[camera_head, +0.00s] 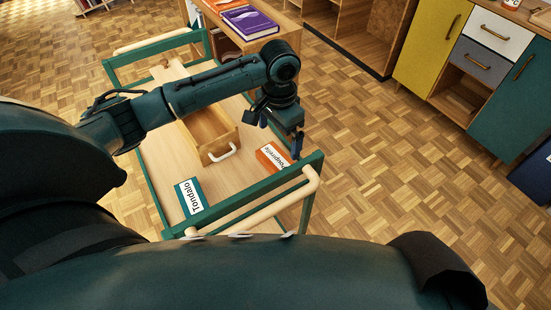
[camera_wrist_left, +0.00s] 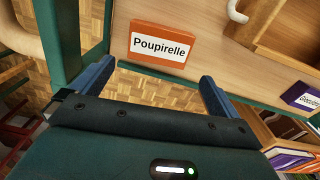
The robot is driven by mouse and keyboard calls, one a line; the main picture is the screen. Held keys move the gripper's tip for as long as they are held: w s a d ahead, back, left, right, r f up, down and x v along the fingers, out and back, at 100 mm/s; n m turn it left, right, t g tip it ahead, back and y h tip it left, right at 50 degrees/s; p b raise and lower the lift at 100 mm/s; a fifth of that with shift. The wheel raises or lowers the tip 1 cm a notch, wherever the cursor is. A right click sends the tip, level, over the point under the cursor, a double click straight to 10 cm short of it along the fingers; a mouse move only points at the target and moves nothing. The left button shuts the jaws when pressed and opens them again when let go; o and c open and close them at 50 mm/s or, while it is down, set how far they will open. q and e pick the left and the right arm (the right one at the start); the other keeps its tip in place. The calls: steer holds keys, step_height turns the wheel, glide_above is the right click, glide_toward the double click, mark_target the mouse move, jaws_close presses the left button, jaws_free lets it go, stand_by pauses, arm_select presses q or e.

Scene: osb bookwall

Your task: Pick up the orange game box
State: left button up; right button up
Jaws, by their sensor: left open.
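The orange game box (camera_head: 272,158) with a white "Poupirelle" label lies on the wooden top of a green-framed cart, near its right front corner. In the left wrist view the orange game box (camera_wrist_left: 161,45) lies ahead of the fingertips, with its label facing the camera. My left gripper (camera_head: 281,134) hangs above the box, partly covering it in the head view. In the wrist view my left gripper (camera_wrist_left: 158,71) is open, with its blue fingers apart and nothing between them. My right gripper is not in view.
A teal-edged "Tondalo" box (camera_head: 189,197) lies at the cart's front left. A wooden drawer (camera_head: 208,130) with a white handle sits mid-cart. The cart's green rail (camera_head: 245,195) and a pale handle border the front. Purple books (camera_head: 250,22) lie behind. Parquet floor is free at right.

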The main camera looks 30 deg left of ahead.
mark_target(279, 155)
arm_select(q)
steer(key=shift+s+d+f, duration=0.1)
steer(key=shift+f, duration=3.4)
steer(key=shift+c, duration=0.3)
steer(key=c, duration=0.8)
